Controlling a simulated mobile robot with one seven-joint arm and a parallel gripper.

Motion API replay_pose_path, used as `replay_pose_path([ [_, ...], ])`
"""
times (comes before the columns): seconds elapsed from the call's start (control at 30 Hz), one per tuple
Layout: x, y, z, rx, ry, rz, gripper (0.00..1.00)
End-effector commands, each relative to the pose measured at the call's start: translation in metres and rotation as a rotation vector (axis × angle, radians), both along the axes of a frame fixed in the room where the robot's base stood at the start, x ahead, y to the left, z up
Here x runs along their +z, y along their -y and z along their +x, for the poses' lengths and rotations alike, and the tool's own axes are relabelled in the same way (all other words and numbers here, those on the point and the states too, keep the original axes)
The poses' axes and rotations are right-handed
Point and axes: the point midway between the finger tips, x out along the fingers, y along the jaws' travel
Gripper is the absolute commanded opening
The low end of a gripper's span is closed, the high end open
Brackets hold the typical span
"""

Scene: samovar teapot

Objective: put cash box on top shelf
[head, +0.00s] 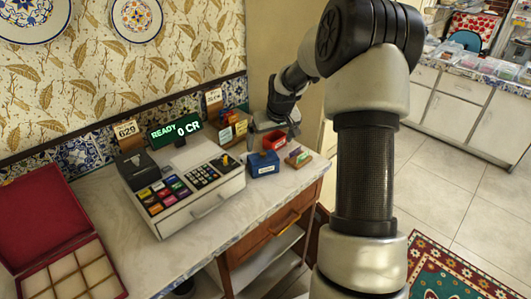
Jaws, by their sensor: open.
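My gripper (274,130) is open at the far right part of the counter, pointing down. It is just above and behind a small blue box (262,166) and a small red box (273,142). The blue box has a pale label on its front and stands near the counter's right part; it may be the cash box, but I cannot tell for sure. Nothing shows clearly between the fingers. Below the counter, to the right of the register, an open unit has pale shelves (258,260) under a wooden drawer (275,226). The shelves look empty where they show.
A cash register (185,190) with a lit display (175,131) fills the counter's middle. An open red case (50,225) with compartments lies at left. Small card holders (298,157) stand beside the blue box. Tiled floor (450,180) is open at right, with a patterned rug (445,275).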

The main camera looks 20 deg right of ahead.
Motion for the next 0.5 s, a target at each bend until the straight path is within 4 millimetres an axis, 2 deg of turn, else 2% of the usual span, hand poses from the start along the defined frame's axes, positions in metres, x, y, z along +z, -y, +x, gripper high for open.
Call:
replay_pose_path([
  [0.03,-0.017,0.009,-0.005,-0.010,0.029,-0.024,1.00],
  [0.23,-0.061,0.045,-0.029,-0.039,0.303,-0.132,1.00],
  [0.33,-0.070,0.045,-0.050,-0.027,0.468,-0.136,1.00],
  [0.5,-0.070,0.022,-0.090,0.001,0.696,-0.067,1.00],
])
